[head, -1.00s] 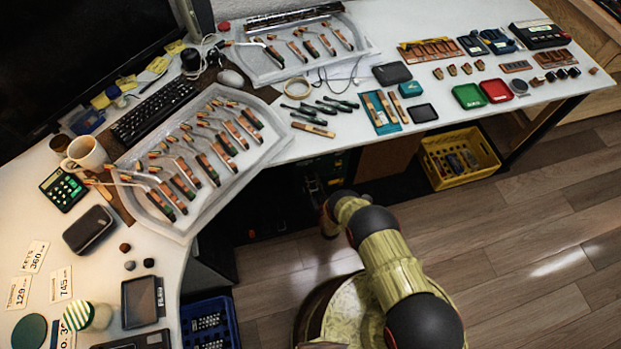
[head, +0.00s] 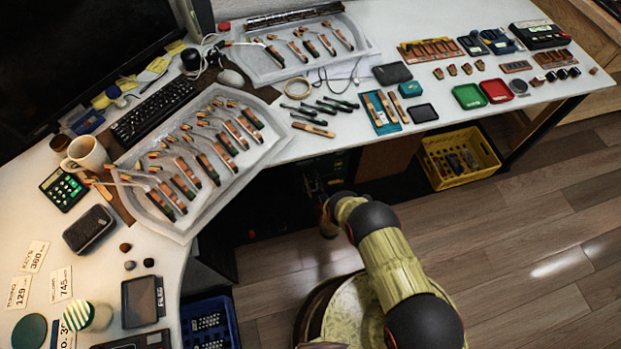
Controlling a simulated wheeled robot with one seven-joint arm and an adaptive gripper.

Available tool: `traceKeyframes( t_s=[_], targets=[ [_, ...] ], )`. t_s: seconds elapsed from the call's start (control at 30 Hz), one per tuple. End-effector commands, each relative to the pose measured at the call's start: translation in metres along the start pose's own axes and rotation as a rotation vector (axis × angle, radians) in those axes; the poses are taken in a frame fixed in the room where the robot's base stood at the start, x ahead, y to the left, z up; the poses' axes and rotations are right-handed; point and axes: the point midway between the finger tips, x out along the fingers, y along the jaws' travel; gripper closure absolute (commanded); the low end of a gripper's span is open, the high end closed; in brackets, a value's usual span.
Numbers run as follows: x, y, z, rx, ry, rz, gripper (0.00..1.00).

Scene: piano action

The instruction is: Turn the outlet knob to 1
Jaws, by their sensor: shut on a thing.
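I cannot make out the outlet knob in the head view. A dark green-grey unit (head: 322,172) with small details stands in shadow under the desk, and it is too dark to tell whether a knob is on it. My arm comes up from the bottom of the view and reaches toward this unit below the desk's front edge.
The white desk (head: 283,160) overhangs the shadowed space. Trays of piano action parts (head: 160,226) lie on it. A yellow crate (head: 437,180) stands on the floor at right, and a blue crate (head: 232,318) at lower left. Wooden floor at right is clear.

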Motion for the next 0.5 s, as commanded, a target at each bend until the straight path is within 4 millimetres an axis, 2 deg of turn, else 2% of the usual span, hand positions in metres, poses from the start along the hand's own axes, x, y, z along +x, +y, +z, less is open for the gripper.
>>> traceKeyframes(
  t_s=[0.5],
  targets=[
    [-0.0001, -0.0009, -0.0002, -0.490, -0.023, 0.004, 0.93]
  ],
)
